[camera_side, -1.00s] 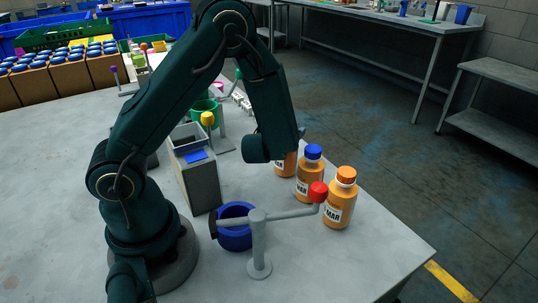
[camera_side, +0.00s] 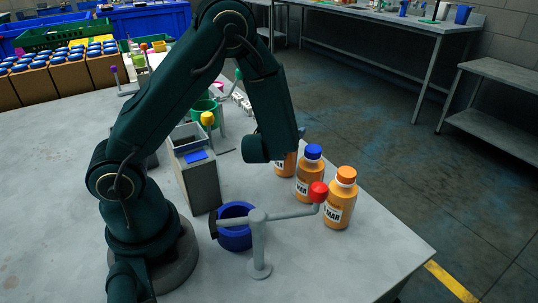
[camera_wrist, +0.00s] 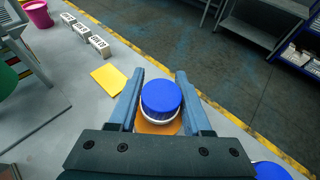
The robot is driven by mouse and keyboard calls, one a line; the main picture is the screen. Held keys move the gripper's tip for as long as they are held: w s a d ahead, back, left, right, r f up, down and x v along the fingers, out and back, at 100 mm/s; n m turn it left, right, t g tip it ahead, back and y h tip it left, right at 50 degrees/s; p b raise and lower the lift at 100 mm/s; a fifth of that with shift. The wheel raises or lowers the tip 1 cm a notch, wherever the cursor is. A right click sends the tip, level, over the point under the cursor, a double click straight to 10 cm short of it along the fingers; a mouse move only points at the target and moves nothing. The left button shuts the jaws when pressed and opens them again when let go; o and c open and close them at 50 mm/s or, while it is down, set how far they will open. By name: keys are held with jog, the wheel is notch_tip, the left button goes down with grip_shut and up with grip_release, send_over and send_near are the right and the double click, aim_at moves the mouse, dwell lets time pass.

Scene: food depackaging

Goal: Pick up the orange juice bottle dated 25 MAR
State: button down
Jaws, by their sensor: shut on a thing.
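An orange juice bottle with a blue cap (camera_wrist: 161,97) is between the two fingers of my gripper (camera_wrist: 160,76) in the wrist view, and the gripper is shut on it. In the side view this bottle (camera_side: 286,166) is mostly hidden behind my arm, with its cap and date out of sight. A second blue-capped juice bottle (camera_side: 309,183) stands beside it, and its cap (camera_wrist: 271,171) shows at the lower right of the wrist view. A third juice bottle with an orange cap (camera_side: 340,205) stands nearest the camera. Labels on these two show "MAR"; their day numbers are too small to read.
A grey stand with a red knob (camera_side: 318,191) reaches close to the orange-capped bottle. A blue bowl (camera_side: 236,236) and a grey bin (camera_side: 203,185) are to the left. A yellow card (camera_wrist: 108,78) and small white printed blocks (camera_wrist: 81,31) lie on the table.

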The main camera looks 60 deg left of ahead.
jog(key=shift+s+f, duration=0.2)
